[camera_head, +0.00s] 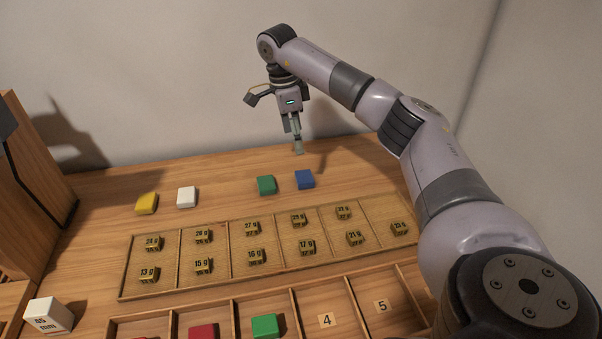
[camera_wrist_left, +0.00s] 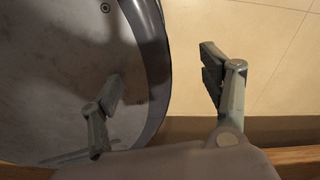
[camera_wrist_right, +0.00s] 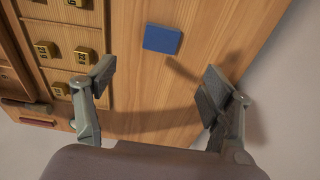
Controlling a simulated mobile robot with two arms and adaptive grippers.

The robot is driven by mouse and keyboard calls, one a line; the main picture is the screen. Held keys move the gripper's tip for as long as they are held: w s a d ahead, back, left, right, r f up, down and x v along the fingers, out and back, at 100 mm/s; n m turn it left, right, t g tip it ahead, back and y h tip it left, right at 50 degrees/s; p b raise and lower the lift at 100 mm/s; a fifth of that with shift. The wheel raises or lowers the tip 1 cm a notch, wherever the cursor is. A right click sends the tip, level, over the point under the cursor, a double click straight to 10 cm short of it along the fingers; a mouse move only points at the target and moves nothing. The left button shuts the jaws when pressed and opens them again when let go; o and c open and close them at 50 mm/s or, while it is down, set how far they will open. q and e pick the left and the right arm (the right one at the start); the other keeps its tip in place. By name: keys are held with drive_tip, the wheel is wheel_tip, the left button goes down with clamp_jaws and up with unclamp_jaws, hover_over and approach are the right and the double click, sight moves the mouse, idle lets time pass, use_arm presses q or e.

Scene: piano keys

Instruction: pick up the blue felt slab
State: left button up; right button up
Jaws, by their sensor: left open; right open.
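The blue felt slab (camera_head: 305,179) lies on the wooden table behind the tray of weights, to the right of a green slab (camera_head: 266,185). In the right wrist view the blue slab (camera_wrist_right: 162,39) lies ahead of the fingers, between their lines and apart from both. My right gripper (camera_head: 297,147) is open and empty, above and behind the blue slab near the wall; its fingers also show in the right wrist view (camera_wrist_right: 157,84). My left gripper (camera_wrist_left: 160,85) is open and empty in the left wrist view, and the head view does not show it.
A yellow slab (camera_head: 147,203) and a white slab (camera_head: 187,197) lie farther left. A divided tray (camera_head: 215,270) holds several labelled weights. A numbered tray (camera_head: 343,299) in front holds red and green pieces. A white block (camera_head: 48,315) stands front left.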

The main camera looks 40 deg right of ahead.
hover_over(304, 176)
drive_tip(key=a, duration=0.1)
drive_tip(key=f, duration=0.6)
drive_tip(key=shift+w+a+f, duration=0.1)
drive_tip(key=shift+w+f, duration=0.25)
drive_tip(key=shift+f, duration=0.05)
drive_tip(key=shift+s+f, duration=0.1)
drive_tip(key=shift+f, duration=0.4)
drive_tip(key=f, duration=0.3)
drive_tip(key=d+f+p, duration=0.1)
drive_tip(key=f, duration=0.1)
drive_tip(key=shift+s+d, duration=0.1)
drive_tip(key=shift+s, duration=0.15)
use_arm(q)
drive_tip(key=shift+w+r, duration=0.45)
drive_tip(key=shift+w, duration=0.2)
drive_tip(key=shift+d, duration=0.1)
use_arm(e)
drive_tip(key=c, duration=0.9)
